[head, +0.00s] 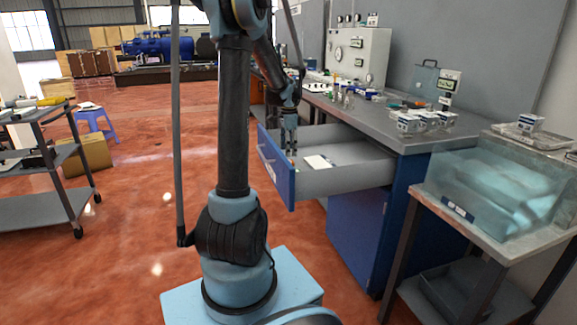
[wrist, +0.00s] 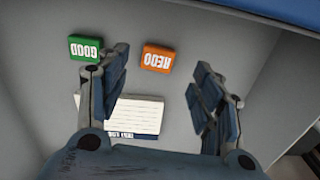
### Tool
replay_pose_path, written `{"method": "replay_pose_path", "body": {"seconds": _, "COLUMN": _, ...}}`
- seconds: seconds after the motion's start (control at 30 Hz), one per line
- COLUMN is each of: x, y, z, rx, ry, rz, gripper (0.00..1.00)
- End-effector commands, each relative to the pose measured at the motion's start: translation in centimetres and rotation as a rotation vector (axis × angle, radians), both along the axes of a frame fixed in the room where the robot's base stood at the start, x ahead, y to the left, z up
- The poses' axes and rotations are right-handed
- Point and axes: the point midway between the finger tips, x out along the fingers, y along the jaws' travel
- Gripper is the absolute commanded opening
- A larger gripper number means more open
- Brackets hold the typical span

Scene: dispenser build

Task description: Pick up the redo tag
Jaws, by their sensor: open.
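The redo tag (wrist: 157,59) is a small orange block with "REDO" in white letters, upside down in the wrist view. It lies on the grey floor of the open drawer (head: 345,180). My gripper (wrist: 160,85) is open and empty above the drawer floor, its two fingers apart. In the wrist view the tag shows between the fingers and beyond their tips, apart from both. In the head view my gripper (head: 290,152) reaches down into the drawer near its blue front. The tag cannot be made out there.
A green "GOOD" tag (wrist: 86,47) lies close to my left finger. A white lined card pad (wrist: 136,112) lies under the gripper. The blue drawer front (head: 276,168) and grey side walls enclose the space. The workbench top (head: 400,131) holds several small boxes.

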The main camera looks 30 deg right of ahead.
Motion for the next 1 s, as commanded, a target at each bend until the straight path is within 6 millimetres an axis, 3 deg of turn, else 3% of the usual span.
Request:
{"method": "replay_pose_path", "body": {"seconds": 0.43, "x": 0.0, "y": 0.5, "z": -4.6, "rx": 0.000, "ry": 0.000, "rz": 0.000, "gripper": 0.60}}
{"method": "replay_pose_path", "body": {"seconds": 0.77, "x": -0.1, "y": 0.5, "z": -5.3, "rx": 0.000, "ry": 0.000, "rz": 0.000, "gripper": 0.60}}
{"method": "replay_pose_path", "body": {"seconds": 0.8, "x": -0.1, "y": 0.5, "z": -5.3, "rx": 0.000, "ry": 0.000, "rz": 0.000, "gripper": 0.58}}
{"method": "replay_pose_path", "body": {"seconds": 1.0, "x": -0.1, "y": 0.5, "z": -5.3, "rx": 0.000, "ry": 0.000, "rz": 0.000, "gripper": 0.16}}
